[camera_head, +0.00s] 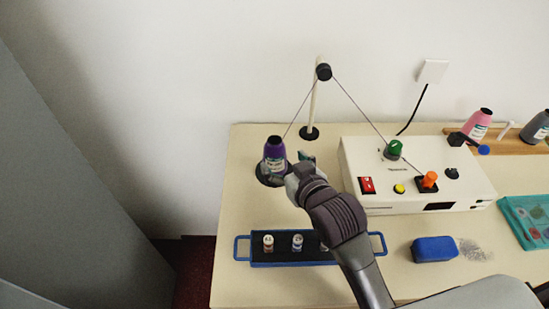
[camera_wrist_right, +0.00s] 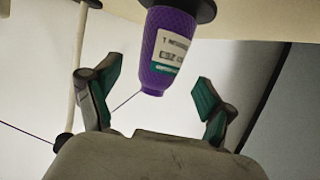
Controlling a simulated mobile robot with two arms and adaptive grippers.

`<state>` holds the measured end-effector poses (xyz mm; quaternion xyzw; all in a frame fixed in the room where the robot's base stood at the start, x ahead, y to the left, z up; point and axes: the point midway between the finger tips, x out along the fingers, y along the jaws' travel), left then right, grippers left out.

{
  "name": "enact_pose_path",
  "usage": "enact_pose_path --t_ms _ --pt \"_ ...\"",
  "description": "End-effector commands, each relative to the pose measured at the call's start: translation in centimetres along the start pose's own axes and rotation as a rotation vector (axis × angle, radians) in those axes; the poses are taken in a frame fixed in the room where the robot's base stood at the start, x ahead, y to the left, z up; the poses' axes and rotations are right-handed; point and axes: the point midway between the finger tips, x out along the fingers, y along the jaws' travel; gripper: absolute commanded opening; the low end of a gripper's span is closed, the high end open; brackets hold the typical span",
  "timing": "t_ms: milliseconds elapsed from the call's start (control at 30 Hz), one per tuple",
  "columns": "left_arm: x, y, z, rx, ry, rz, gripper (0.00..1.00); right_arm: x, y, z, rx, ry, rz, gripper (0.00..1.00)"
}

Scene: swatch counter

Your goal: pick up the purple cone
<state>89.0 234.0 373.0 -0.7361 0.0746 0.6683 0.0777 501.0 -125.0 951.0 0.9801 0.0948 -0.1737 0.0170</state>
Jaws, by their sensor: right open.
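In the right wrist view the cone (camera_wrist_right: 172,28) appears upside down, ahead of the open green-padded fingers of the gripper (camera_wrist_right: 155,80). I see no finger closed on it. My left gripper is not in view.
A thread runs over a pole (camera_head: 313,100) behind the cone to a white machine (camera_head: 370,155) on the right. A blue tray (camera_head: 242,248) with small spools lies in front, under my right arm. A blue block (camera_head: 434,249) lies right of it. The counter's left strip is clear.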

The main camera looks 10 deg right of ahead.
Motion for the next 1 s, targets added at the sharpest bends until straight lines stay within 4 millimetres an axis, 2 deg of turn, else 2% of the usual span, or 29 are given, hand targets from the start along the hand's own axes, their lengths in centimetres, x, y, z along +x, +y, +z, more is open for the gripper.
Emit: enact_pose_path --t_ms 167,500,767,1000 --pt "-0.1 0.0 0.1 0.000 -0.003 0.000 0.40 1.2 0.0 -0.1 0.001 -0.001 0.000 0.83" --pt "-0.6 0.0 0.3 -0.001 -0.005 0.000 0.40 5.6 -0.1 -0.1 0.001 -0.001 0.000 0.83" --pt "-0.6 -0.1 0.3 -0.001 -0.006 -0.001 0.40 5.9 -0.1 -0.1 0.001 0.000 0.000 0.83" --pt "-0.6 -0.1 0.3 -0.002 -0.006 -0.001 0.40 5.9 -0.1 -0.1 0.001 0.000 0.000 0.44"
